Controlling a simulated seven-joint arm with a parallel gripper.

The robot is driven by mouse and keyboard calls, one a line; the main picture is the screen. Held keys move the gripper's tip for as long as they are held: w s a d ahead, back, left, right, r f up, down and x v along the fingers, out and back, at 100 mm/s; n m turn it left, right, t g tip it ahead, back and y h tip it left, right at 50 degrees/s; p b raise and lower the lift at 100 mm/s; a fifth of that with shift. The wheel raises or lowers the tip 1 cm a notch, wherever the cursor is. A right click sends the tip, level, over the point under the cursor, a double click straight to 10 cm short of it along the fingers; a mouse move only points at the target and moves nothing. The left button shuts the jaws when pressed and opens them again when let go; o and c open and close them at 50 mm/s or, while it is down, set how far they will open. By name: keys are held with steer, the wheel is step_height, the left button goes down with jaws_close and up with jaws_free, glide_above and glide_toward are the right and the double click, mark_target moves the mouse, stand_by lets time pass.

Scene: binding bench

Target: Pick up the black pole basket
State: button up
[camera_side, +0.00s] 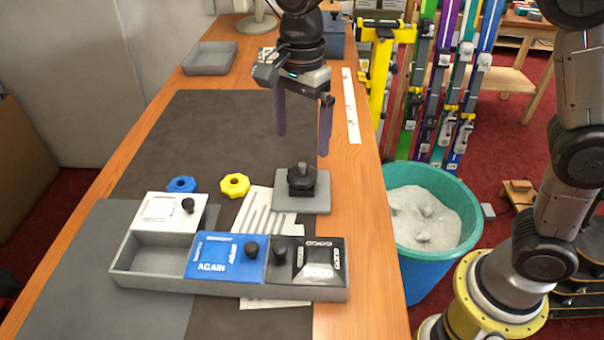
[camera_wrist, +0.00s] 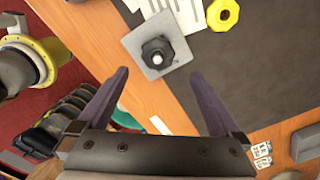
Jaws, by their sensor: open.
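The black pole basket (camera_side: 302,179) is a dark, many-sided piece around a short upright post on a square grey plate (camera_side: 318,200). In the wrist view the black basket (camera_wrist: 155,55) is at the top centre, just beyond my fingertips, on the grey plate (camera_wrist: 136,42). My gripper (camera_side: 302,143) is open and empty, its fingers pointing down above the bench, a little above and behind the basket in the side view. My gripper (camera_wrist: 160,73) shows two dark purple fingers spread apart, not touching the basket.
A yellow ring (camera_side: 234,185) and a blue ring (camera_side: 181,184) lie on the dark mat left of the plate. A grey tray (camera_side: 150,261) with white, blue and black lidded boxes stands in front. A teal bin (camera_side: 405,263) stands right of the bench. The mat behind is clear.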

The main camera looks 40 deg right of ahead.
mark_target(302, 164)
steer(key=shift+s+a+f, duration=0.1)
steer(key=shift+s+f, duration=0.05)
steer(key=shift+f, duration=1.75)
steer(key=shift+s+a+f, duration=0.1)
steer(key=shift+f, duration=1.75)
steer(key=c, duration=1.3)
steer(key=shift+r, duration=0.1)
